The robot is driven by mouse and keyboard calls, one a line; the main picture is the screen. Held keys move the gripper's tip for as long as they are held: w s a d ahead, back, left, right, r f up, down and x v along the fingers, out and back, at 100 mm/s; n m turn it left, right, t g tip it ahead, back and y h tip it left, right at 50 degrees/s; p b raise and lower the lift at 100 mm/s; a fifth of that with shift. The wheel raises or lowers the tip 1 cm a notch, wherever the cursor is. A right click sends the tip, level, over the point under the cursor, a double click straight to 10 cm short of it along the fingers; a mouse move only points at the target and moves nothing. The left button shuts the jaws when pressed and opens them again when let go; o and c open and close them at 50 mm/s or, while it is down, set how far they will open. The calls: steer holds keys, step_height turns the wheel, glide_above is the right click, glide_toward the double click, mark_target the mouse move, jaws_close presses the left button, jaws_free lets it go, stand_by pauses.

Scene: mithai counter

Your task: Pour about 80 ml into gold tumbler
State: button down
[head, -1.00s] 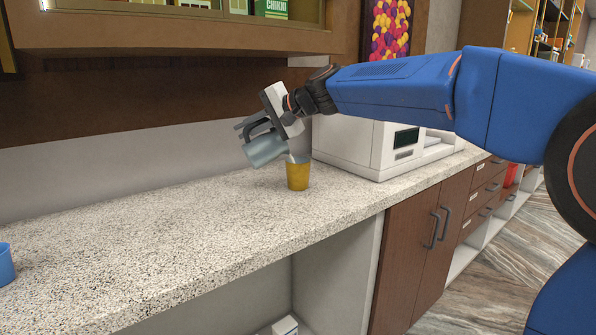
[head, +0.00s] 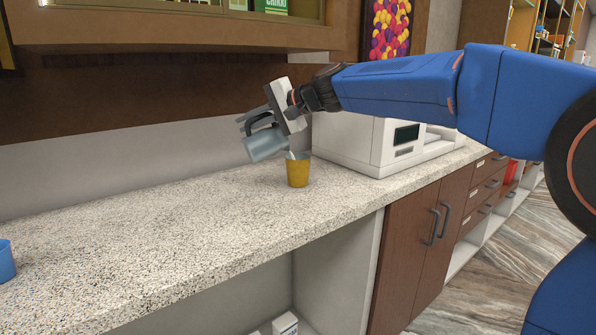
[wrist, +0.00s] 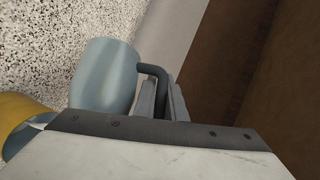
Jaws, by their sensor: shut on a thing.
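The gold tumbler (head: 298,173) stands upright on the speckled counter, below and just right of the jug. It also shows at the left edge of the wrist view (wrist: 18,112). My gripper (head: 262,121) is shut on the dark handle of a grey-blue jug (head: 265,145), which is tilted with its mouth toward the tumbler. The jug also shows in the wrist view (wrist: 104,75). A thin whitish stream runs from the jug's lip down to the tumbler's mouth. The liquid level inside the tumbler cannot be made out.
A white machine (head: 350,143) stands on the counter (head: 180,225) right behind the tumbler. A blue container (head: 5,262) is at the far left edge. A wooden cabinet overhangs the back. The counter left of the tumbler is clear.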

steer(key=shift+w+d+r+m+y+p, duration=0.2)
steer(key=shift+d+p, duration=0.1)
steer(key=shift+d, duration=0.1)
steer(key=shift+w+d+r+m+y+p, duration=0.1)
steer(key=shift+d+r+p, duration=0.15)
steer(key=shift+d, duration=0.1)
steer(key=shift+s+a+f, duration=0.2)
steer(key=shift+a, duration=0.25)
steer(key=shift+s+a+f, duration=0.15)
steer(key=shift+a, duration=0.25)
steer(key=shift+s+a+f+n+h, duration=0.2)
steer(key=shift+a+f+n+h, duration=0.3)
steer(key=shift+f+n+h, duration=0.35)
steer(key=shift+s+a+f+n+h+b, duration=0.1)
steer(key=shift+a+f+n+h+b, duration=0.2)
steer(key=shift+f+h, duration=0.3)
steer(key=shift+s+a+f+n+h+b, duration=0.15)
steer(key=shift+f+n+h+b, duration=0.1)
steer(key=shift+f+h, duration=0.35)
steer(key=shift+a+f+n+h+b, duration=0.25)
steer(key=shift+f+h+b, duration=0.1)
steer(key=shift+f, duration=0.4)
steer(key=shift+t, duration=0.3)
